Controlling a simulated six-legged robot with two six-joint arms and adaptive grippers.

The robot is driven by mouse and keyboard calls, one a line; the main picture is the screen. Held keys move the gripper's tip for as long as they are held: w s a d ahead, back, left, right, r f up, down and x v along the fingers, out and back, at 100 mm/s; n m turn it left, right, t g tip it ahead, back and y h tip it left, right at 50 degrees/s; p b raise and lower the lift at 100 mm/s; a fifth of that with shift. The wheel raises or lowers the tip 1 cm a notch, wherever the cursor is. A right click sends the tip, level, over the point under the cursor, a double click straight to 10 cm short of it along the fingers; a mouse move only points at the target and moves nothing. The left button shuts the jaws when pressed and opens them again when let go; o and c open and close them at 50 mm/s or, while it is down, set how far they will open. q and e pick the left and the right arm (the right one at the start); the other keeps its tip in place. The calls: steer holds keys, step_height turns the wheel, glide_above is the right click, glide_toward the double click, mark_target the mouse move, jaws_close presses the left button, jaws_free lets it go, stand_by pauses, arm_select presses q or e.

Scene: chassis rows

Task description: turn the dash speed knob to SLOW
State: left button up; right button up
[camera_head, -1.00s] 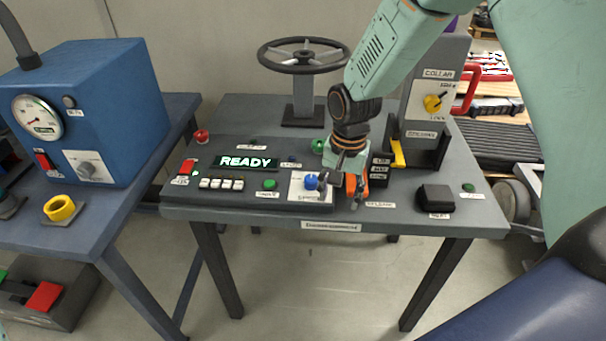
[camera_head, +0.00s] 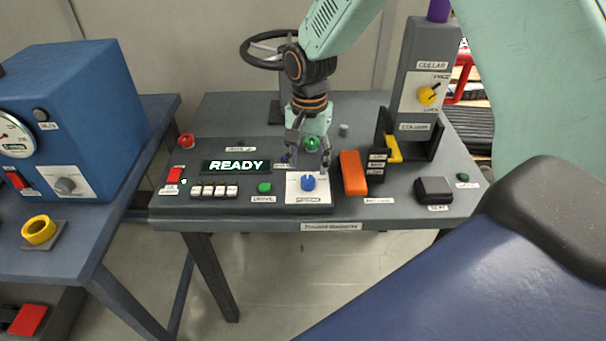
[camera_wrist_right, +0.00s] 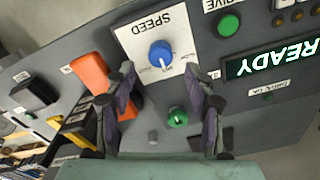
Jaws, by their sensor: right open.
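The dash speed knob (camera_head: 308,182) is a blue knob on a white plate labelled SPEED, at the right end of the dash panel. In the right wrist view the blue knob (camera_wrist_right: 161,54) lies beyond the fingertips, with small lettering on both sides of it that I cannot read surely. My right gripper (camera_head: 309,160) is open and empty, behind and above the knob in the head view and not touching it. In the wrist view its two fingers (camera_wrist_right: 163,85) stand apart with the knob plate between and ahead of them. My left gripper is not in view.
An orange block (camera_head: 353,173) stands just right of the knob plate. A green knob (camera_head: 311,143) is behind it, and a green DRIVE button (camera_head: 264,188) is to its left. The READY display (camera_head: 236,166) and the steering wheel (camera_head: 262,48) are farther back.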

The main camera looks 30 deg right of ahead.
mark_target(308, 179)
step_height(308, 179, down, 5)
steer(key=shift+w+r+b, duration=0.1)
steer(key=shift+w+b, duration=0.05)
steer(key=shift+b, duration=0.15)
steer(key=shift+w+a+f, duration=0.1)
steer(key=shift+f, duration=0.2)
steer(key=shift+s+d+r, duration=0.2)
steer(key=shift+s+d, duration=0.05)
steer(key=shift+s, duration=0.25)
steer(key=shift+w+a+f, duration=0.2)
steer(key=shift+w, duration=0.25)
steer(key=c, duration=0.5)
steer(key=shift+s+d+r, duration=0.1)
steer(key=shift+s+d, duration=0.05)
steer(key=shift+s, duration=0.05)
steer(key=c, duration=0.3)
jaws_close()
